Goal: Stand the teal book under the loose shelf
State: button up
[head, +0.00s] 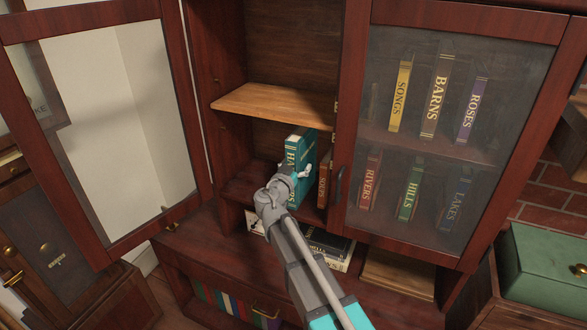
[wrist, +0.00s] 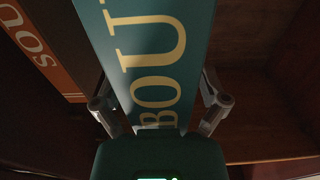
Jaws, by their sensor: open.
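The teal book (head: 300,148) stands upright on the cabinet's lower board, below the loose shelf (head: 270,103), a lighter wooden board. The book's top is close to the shelf's underside; I cannot tell whether they touch. My gripper (head: 294,174) is at the book's spine, covering part of its lower half. In the wrist view the teal book (wrist: 150,60) lies between the two spread fingers of my gripper (wrist: 160,103), with a gap visible beside the right finger.
An orange-brown book (head: 323,181) stands just right of the teal book. The left glass door (head: 100,130) is open. The right glass door (head: 440,160) covers two rows of books. Books lie flat on the ledge (head: 330,246) below.

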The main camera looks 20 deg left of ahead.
jog(key=shift+r, duration=0.15)
jog(key=shift+r+p, duration=0.4)
jog(key=shift+p, duration=0.1)
jog(key=s+a, duration=0.2)
jog(key=s, duration=2.5)
jog(key=shift+a+r+p, duration=0.15)
jog(key=shift+r+p, duration=0.2)
jog(key=w+d+f+m+g+h+p, duration=0.1)
jog(key=w+d+f+g+h, duration=0.35)
jog(key=d, duration=0.65)
jog(key=w+d+f+g+h+p, duration=0.1)
jog(key=w+d+f+g, duration=0.5)
jog(key=d, duration=0.6)
jog(key=s+d+f+n+g+y+p, duration=0.1)
jog(key=d+f+g+y, duration=0.1)
jog(key=d, duration=0.9)
jog(key=s+d+f+n+g+y+p, duration=0.1)
jog(key=d+g+y, duration=0.4)
jog(key=d, duration=0.6)
jog(key=shift+s+f+g, duration=0.45)
jog(key=shift+f, duration=0.35)
